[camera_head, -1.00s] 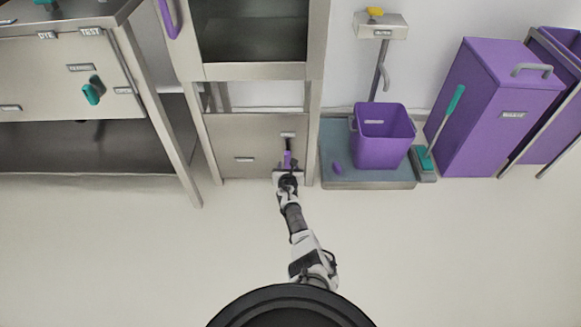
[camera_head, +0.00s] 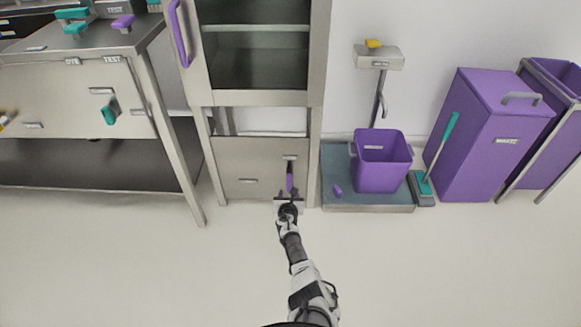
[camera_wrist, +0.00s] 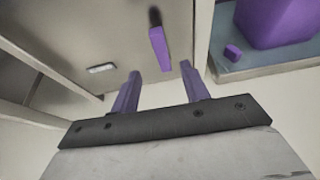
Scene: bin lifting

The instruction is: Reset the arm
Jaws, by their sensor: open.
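My arm reaches forward to the lower front of the steel cabinet. My gripper (camera_head: 289,198) is near the floor in front of the cabinet's lower panel (camera_head: 236,165). In the wrist view my gripper (camera_wrist: 159,70) has its two purple fingers spread, with nothing between them. A purple handle (camera_head: 290,182) hangs on the panel just beyond the fingers. It also shows in the wrist view (camera_wrist: 160,48), ahead of the gap between the fingertips and apart from them.
A steel bench (camera_head: 155,130) stands at left. A purple bucket (camera_head: 382,175) and a small purple piece (camera_head: 337,190) are on a grey-blue platform (camera_head: 340,160) to the right. A purple bin (camera_head: 490,140) stands farther right. The floor in front is clear.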

